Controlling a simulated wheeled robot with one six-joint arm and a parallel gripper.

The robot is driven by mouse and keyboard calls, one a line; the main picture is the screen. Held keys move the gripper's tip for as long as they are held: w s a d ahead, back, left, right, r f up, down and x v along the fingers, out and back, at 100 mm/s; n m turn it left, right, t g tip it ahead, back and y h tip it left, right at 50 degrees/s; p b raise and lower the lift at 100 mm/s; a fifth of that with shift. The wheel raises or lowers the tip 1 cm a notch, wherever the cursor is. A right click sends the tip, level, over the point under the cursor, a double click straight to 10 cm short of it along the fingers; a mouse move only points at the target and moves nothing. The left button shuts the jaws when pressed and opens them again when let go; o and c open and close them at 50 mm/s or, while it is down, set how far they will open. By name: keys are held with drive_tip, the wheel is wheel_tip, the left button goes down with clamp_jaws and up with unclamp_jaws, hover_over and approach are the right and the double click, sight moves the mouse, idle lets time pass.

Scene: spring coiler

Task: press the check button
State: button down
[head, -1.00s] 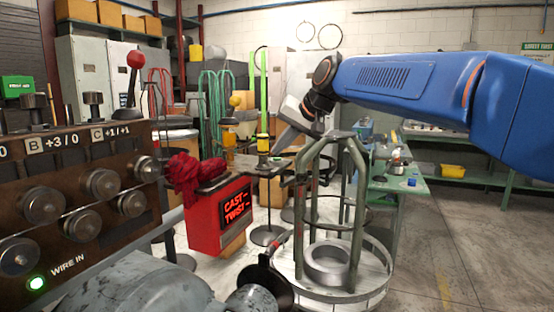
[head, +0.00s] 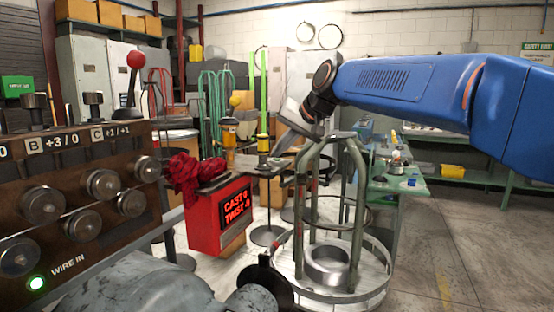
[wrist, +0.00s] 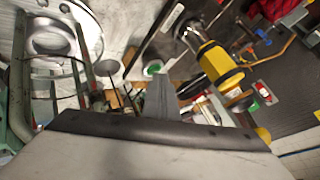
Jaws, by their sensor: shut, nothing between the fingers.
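A small round green button (wrist: 154,68), which I take to be the check button, is on a dark stand in the wrist view. My shut, empty gripper (wrist: 162,78) has its tip right beside the button's near edge; I cannot tell whether it touches. In the head view my gripper (head: 278,151) reaches down to the small stand behind the red display box (head: 218,216), and the button is not clear there. The display (head: 236,205) is lit with CAST and TWIST, each followed by a small character that I cannot read surely.
A yellow and black cylinder (wrist: 219,66) stands close to the right of my fingers. A red cloth (head: 188,176) lies on the display box. A metal cage (head: 350,215) with a ring inside stands below my arm. A roller panel (head: 70,200) is at the left.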

drive_tip(key=shift+r, duration=0.8)
drive_tip(key=shift+r, duration=0.1)
drive_tip(key=shift+r, duration=2.4)
drive_tip(key=shift+d, duration=0.1)
